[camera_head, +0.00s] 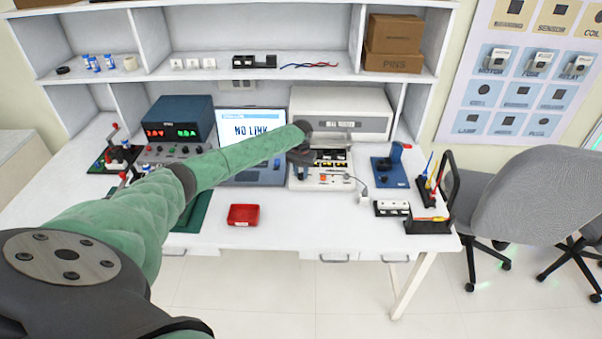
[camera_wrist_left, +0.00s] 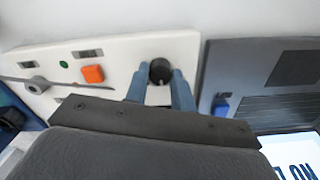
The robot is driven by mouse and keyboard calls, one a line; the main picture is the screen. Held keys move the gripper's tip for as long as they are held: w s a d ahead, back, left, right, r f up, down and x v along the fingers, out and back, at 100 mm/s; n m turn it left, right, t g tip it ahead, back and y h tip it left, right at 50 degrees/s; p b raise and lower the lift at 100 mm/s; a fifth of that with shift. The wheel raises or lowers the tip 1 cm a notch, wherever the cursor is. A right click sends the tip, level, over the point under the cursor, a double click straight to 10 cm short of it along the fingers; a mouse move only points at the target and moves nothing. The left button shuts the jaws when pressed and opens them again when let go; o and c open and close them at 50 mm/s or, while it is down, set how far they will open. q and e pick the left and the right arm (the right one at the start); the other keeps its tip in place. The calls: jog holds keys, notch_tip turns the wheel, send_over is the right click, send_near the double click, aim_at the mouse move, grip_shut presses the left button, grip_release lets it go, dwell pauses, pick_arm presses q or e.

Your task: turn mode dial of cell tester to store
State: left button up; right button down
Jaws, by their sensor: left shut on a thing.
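The cell tester (camera_head: 338,184) is a low white box to the right of the laptop, partly hidden behind my left arm and gripper. In the left wrist view its white panel (camera_wrist_left: 120,55) appears turned around. A round black knob, the mode dial (camera_wrist_left: 160,70), sits near one end of that panel. My left gripper (camera_wrist_left: 160,86) has its two blue-grey fingers on either side of the dial and is shut on it. In the head view the gripper (camera_head: 301,158) is over the tester's left part, and the dial is hidden there. The dial's markings cannot be read. My right gripper is out of view.
A laptop (camera_head: 243,126) showing "NO LINK" stands just left of the tester. A large white unit (camera_head: 365,110) is behind it. A blue device (camera_head: 390,172) stands to the right. A red box (camera_head: 243,215) lies in front, with bare table beside it.

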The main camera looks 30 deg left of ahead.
aim_at(301, 173)
pick_arm(q)
jog(key=m, duration=0.2)
jog(key=shift+m, duration=1.3)
jog(key=m+b, duration=0.1)
jog(key=m, duration=0.1)
jog(key=shift+m, duration=0.3)
jog(key=m, duration=0.3)
jog(key=shift+m+b, duration=0.3)
jog(key=shift+m, duration=0.4)
jog(key=shift+r+m, duration=0.1)
jog(key=shift+m, duration=0.2)
jog(key=o, duration=1)
jog(key=shift+c, duration=0.2)
jog(key=shift+o, duration=0.2)
jog(key=shift+r+b, duration=0.2)
jog(key=shift+b, duration=0.1)
notch_tip(301, 173, up, 6)
jog(key=shift+f+b, duration=0.2)
jog(key=shift+b, duration=0.85)
jog(key=shift+r, duration=0.85)
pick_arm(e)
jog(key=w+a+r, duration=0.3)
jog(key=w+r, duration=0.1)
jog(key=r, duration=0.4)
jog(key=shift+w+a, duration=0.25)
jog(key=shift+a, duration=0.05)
